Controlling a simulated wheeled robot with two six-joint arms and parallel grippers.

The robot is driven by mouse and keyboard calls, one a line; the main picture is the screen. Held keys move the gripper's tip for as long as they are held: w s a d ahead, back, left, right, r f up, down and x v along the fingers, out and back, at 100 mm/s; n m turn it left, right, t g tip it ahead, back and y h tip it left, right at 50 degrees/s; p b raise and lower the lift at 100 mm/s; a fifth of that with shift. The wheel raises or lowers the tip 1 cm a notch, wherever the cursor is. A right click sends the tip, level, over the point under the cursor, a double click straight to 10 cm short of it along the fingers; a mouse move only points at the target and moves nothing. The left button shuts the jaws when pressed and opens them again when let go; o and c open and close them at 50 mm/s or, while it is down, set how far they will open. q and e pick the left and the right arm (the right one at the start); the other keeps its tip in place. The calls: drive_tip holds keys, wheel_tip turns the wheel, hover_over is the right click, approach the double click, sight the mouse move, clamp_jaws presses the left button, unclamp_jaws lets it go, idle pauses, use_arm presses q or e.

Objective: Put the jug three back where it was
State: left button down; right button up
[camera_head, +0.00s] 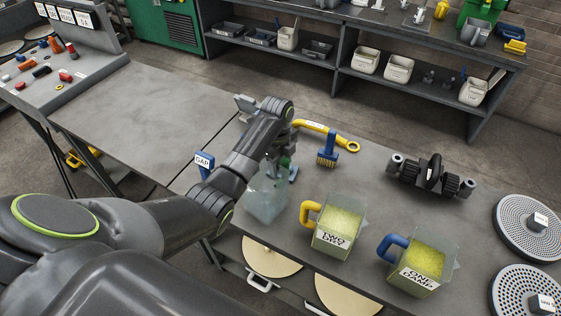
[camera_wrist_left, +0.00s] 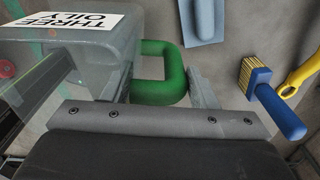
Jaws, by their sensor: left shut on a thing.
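Jug three (camera_head: 266,196) is a clear jug with a green handle and a label reading "THREE OILY". In the head view it is at the near left edge of the worktop, left of jug two. My left gripper (camera_head: 284,158) is shut on its green handle (camera_wrist_left: 172,75), which lies between the fingers in the left wrist view, where the jug body (camera_wrist_left: 75,55) is at upper left. No yellow-green pellets show in it. I cannot tell if its base touches the worktop. My right gripper is not in view.
Jug two (camera_head: 338,228), yellow-handled, and jug one (camera_head: 420,262), blue-handled, hold yellow-green pellets to the right. A blue brush (camera_head: 327,158) and a yellow wrench (camera_head: 325,133) lie behind. A black roller assembly (camera_head: 432,177) and perforated discs (camera_head: 530,226) are at right. Bare worktop lies between.

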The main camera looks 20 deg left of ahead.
use_arm(q)
drive_tip(key=shift+f, duration=0.15)
drive_tip(key=shift+f, duration=0.45)
idle(0.3)
drive_tip(key=shift+f, duration=0.15)
drive_tip(key=shift+c, duration=2.4)
unclamp_jaws()
drive_tip(key=shift+o, duration=0.4)
